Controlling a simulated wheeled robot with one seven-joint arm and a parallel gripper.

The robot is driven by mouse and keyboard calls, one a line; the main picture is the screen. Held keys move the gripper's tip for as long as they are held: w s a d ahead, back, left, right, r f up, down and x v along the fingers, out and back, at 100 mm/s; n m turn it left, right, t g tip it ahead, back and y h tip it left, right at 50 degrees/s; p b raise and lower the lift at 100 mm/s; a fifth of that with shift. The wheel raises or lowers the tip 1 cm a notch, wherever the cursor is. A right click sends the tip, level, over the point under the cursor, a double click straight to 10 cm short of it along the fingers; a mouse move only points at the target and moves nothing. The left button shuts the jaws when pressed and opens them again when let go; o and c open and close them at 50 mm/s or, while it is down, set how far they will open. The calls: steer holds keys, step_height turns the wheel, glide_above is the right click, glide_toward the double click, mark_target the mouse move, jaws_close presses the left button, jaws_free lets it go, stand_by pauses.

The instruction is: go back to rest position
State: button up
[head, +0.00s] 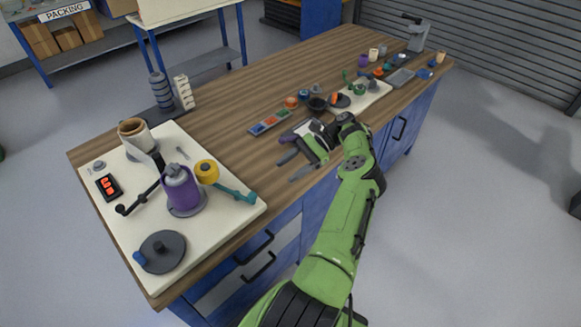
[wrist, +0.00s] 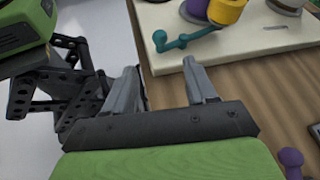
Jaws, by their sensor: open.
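My gripper (head: 290,166) is at the end of my green arm, above the front edge of the wooden workbench (head: 225,125). Its two grey fingers are apart with nothing between them. In the wrist view my gripper (wrist: 165,82) also shows spread and empty, over the bench edge. A white board (head: 225,222) lies left of my gripper, with a purple canister (head: 182,190), a yellow roll (head: 207,171) and a teal crank (head: 236,194) on it. The teal crank (wrist: 185,40) shows just beyond the fingers in the wrist view.
A dark disc (head: 162,251) and a red-digit timer (head: 108,186) lie on the white board. A strip of coloured pads (head: 270,122) and a dark bowl (head: 317,104) lie behind my gripper. Several small parts crowd the bench's far right end. The floor (head: 470,220) to the right is clear.

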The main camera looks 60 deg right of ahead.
stand_by(0.3)
steer(key=w+a+r+n+g+h, duration=0.3)
steer(key=w+a+r+n, duration=0.15)
steer(key=a, duration=0.35)
steer(key=w+a+r+n+g+h, duration=0.2)
steer(key=w+a+r+n, duration=0.1)
steer(key=a+r, duration=0.4)
steer(key=w+a+r+n+g+h, duration=0.3)
steer(key=a+r+n, duration=0.1)
steer(key=a, duration=0.5)
steer(key=s+a+r+n+t+h, duration=0.2)
steer(key=s+a+r+n+h, duration=0.3)
steer(key=a, duration=0.4)
steer(key=s+a+n+t, duration=0.2)
steer(key=s, duration=0.5)
steer(key=s+a+n+t+y, duration=0.1)
steer(key=s+a+n+t, duration=0.1)
steer(key=s, duration=0.5)
steer(key=shift+a+r+n+t, duration=0.2)
steer(key=shift+n+t, duration=0.15)
steer(key=shift+t, duration=0.25)
